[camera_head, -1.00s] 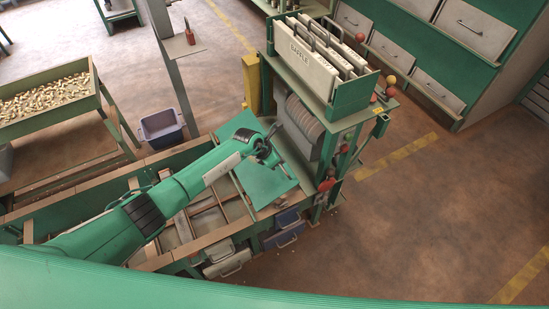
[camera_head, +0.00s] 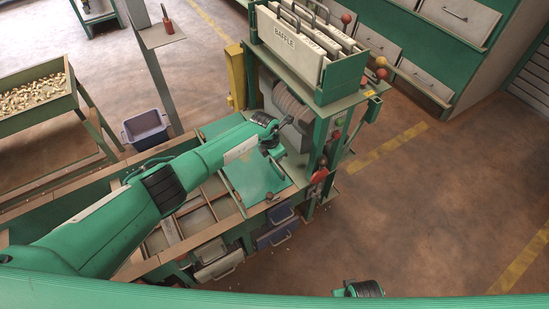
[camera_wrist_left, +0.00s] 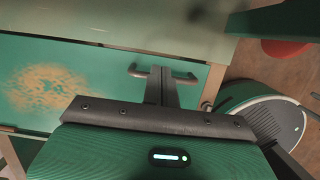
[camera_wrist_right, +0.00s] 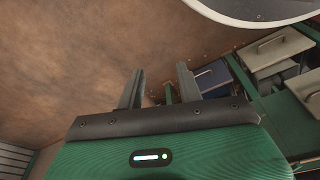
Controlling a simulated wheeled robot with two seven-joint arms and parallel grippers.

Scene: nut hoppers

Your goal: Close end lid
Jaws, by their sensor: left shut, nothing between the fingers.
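The end lid is a green panel (camera_head: 255,177) at the near end of the hopper trough, beside the baffle stand. It looks roughly flat over the trough; I cannot tell whether it is fully seated. In the left wrist view the lid (camera_wrist_left: 85,85) shows a worn tan patch and a bar handle (camera_wrist_left: 188,77). My left gripper (camera_head: 275,150) is over the lid. Its fingers (camera_wrist_left: 162,75) are shut and empty, with their tips at the handle; contact is unclear. My right gripper (camera_wrist_right: 158,82) is open and empty, out over the floor near blue and grey drawers.
The baffle stand (camera_head: 345,85) with its white panels rises close behind the lid. Knobs and levers (camera_head: 320,176) stick out at its right. A blue bin (camera_head: 146,128) and a tray of nuts (camera_head: 35,95) are on the left. The floor at right is clear.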

